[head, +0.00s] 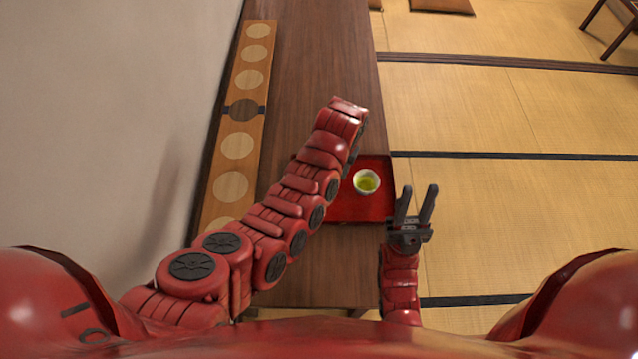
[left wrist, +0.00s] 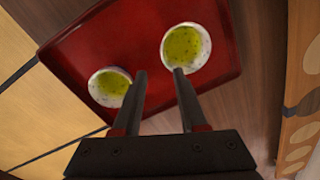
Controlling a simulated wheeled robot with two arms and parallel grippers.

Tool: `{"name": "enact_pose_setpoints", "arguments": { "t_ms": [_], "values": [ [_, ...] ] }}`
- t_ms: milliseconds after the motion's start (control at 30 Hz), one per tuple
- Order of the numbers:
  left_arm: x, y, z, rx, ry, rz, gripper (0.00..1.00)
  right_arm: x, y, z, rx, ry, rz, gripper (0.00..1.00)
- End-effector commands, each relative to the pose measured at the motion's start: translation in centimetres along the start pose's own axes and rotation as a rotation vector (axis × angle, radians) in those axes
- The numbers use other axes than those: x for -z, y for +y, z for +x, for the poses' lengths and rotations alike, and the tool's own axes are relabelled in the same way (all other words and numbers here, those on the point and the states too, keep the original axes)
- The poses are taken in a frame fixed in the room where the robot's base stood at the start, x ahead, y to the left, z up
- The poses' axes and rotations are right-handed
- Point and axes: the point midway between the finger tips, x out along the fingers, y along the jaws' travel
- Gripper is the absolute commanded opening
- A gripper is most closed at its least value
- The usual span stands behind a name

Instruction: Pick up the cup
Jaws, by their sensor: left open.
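A white cup of green tea (head: 367,181) stands upright on a red tray (head: 350,208) in the head view. The left wrist view shows two such cups on the tray (left wrist: 95,50), one at right (left wrist: 186,47) and one at left (left wrist: 110,87). My left gripper (left wrist: 159,75) is open and empty; its fingertips overlap the near edges of both cups in that view, and I cannot tell whether they touch. In the head view my left arm hides this gripper and the second cup. My right gripper (head: 415,205) is open and empty, right of the tray.
The tray is on a long dark wooden table (head: 325,60). A lighter strip with pale round spots (head: 237,146) runs along its left side, beside a wall (head: 110,110). Open tatami floor (head: 520,110) lies to the right, with a brown cushion (head: 440,5) at the top.

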Motion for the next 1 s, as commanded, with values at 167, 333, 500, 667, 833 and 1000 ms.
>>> {"name": "enact_pose_setpoints", "arguments": {
  "t_ms": [167, 333, 500, 667, 833, 1000],
  "values": [
    [0.0, -0.1, 1.5, 0.001, -0.002, 0.0, 0.42, 0.1, 0.0, 0.8, 0.0, 0.0, 0.0, 0.36],
    [0.0, -0.1, 2.2, 0.0, 0.003, -0.001, 0.42, 0.2, 0.1, 1.1, 0.0, 0.0, 0.0, 0.36],
    [-0.8, -0.5, 3.5, 0.0, -0.001, -0.001, 0.42, 0.5, 0.1, 2.6, 0.0, 0.0, 0.0, 0.36],
    [-1.1, -0.7, 5.7, 0.003, 0.0, 0.002, 0.42, 0.5, 0.1, 2.9, 0.0, 0.0, 0.0, 0.36],
    [-1.2, -0.7, 6.9, 0.002, -0.001, 0.002, 0.42, 0.5, 0.1, 2.7, 0.0, -0.001, 0.0, 0.36],
    [-1.1, -0.7, 7.3, 0.0, 0.004, -0.001, 0.42, 0.5, 0.1, 2.7, 0.0, 0.0, 0.0, 0.36]
  ]
}}
